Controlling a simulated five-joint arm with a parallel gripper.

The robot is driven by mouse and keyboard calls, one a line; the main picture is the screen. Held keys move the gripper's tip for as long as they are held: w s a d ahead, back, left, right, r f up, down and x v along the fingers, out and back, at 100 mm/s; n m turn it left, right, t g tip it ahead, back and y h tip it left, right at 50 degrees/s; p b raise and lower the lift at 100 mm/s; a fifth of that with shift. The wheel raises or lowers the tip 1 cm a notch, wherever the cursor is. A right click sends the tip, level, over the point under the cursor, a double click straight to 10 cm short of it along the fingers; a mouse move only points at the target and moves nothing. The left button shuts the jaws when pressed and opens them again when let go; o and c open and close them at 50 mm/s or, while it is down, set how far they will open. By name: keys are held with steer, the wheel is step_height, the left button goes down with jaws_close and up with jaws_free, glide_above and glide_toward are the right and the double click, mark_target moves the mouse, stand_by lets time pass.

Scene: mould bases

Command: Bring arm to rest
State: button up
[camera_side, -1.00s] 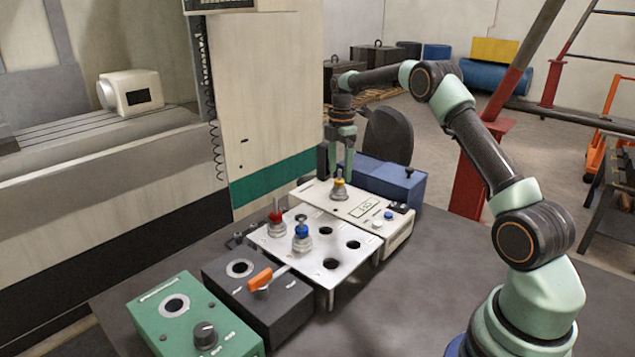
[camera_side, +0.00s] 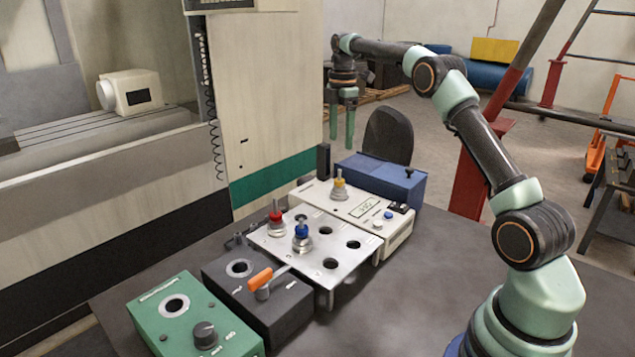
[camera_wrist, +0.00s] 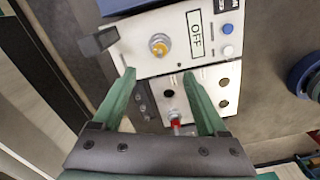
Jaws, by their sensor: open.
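My gripper (camera_side: 341,140) is open and empty, hanging fingers down above the white device with the display (camera_side: 376,207). A yellow-topped holder (camera_side: 339,189) stands upright on that device, below the fingertips and apart from them. In the wrist view both green fingers (camera_wrist: 159,74) are spread, and the yellow-topped holder (camera_wrist: 159,45) shows beyond their tips. The display (camera_wrist: 195,33) reads OFF there. A red-topped holder (camera_side: 276,220) and a blue-topped holder (camera_side: 301,236) stand upright in the metal plate (camera_side: 325,263).
A dark box with an orange lever (camera_side: 261,280) and a green box with a knob (camera_side: 180,315) stand at the front left. A blue box (camera_side: 390,180) stands behind the white device. A large machine (camera_side: 270,90) rises at the left. The table's right side is clear.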

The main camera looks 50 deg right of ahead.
steer(key=s+a+r+m+t, duration=0.1)
steer(key=s+a+r+m, duration=0.25)
steer(key=a, duration=0.35)
steer(key=s+a+r+m+t, duration=0.2)
steer(key=s+a+r+m, duration=0.15)
steer(key=a+r, duration=0.2)
steer(key=s+a+f+m+t, duration=0.1)
steer(key=s+a+f+m, duration=0.2)
steer(key=s+a, duration=0.2)
steer(key=s+a+f+m+t, duration=0.1)
steer(key=s+a+f+m, duration=0.2)
steer(key=s, duration=0.6)
steer(key=a+m, duration=0.1)
steer(key=a, duration=0.1)
steer(key=shift+s+a+f+t, duration=0.25)
steer(key=shift+a+f+t, duration=0.05)
steer(key=shift+a+f, duration=0.05)
